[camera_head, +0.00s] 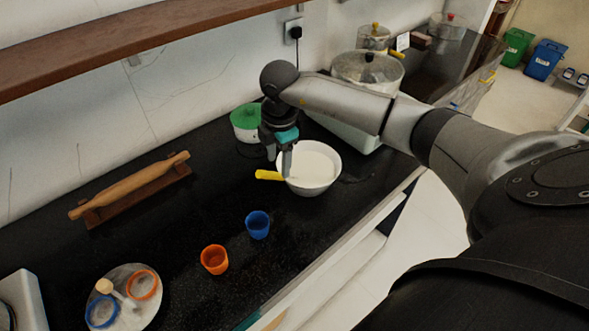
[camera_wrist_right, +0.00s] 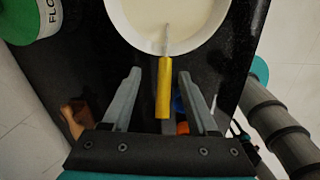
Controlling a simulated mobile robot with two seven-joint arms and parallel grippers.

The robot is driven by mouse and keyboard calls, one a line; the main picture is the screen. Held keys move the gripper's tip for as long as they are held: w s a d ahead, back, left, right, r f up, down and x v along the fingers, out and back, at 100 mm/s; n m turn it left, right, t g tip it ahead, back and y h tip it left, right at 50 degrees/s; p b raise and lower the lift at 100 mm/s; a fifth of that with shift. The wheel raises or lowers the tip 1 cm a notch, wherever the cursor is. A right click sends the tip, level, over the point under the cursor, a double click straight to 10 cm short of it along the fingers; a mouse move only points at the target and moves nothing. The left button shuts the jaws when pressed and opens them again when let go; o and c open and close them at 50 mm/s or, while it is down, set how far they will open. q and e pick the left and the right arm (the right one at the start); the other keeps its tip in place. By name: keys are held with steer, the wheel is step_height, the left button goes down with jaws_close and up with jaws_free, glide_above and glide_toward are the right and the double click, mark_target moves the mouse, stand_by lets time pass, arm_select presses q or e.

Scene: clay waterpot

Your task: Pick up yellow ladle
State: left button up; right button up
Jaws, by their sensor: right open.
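The yellow ladle (camera_head: 269,175) rests with its yellow handle sticking out over the left rim of a white bowl (camera_head: 322,187) holding a white substance. In the right wrist view the ladle's handle (camera_wrist_right: 163,88) points down between the fingers, and its thin metal stem runs into the bowl (camera_wrist_right: 205,40). My right gripper (camera_head: 284,160) is above the bowl's left edge, near the handle. In the wrist view the gripper (camera_wrist_right: 157,80) is open, with a finger on each side of the handle and gaps to both. The ladle's head is hidden in the bowl. My left gripper is not in view.
A green-lidded container (camera_head: 246,122) stands behind the bowl, close to my right gripper. A blue cup (camera_head: 257,225) and an orange cup (camera_head: 214,259) stand in front. A rolling pin (camera_head: 130,187) lies on a wooden stand at left. Black counter is bare between them.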

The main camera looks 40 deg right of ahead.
mark_target(279, 175)
steer(key=f, duration=0.4)
steer(key=shift+s+a+f, duration=0.15)
steer(key=shift+a+f, duration=0.05)
steer(key=shift+a, duration=0.05)
steer(key=shift+f+b, duration=0.3)
steer(key=shift+f, duration=0.2)
jaws_close()
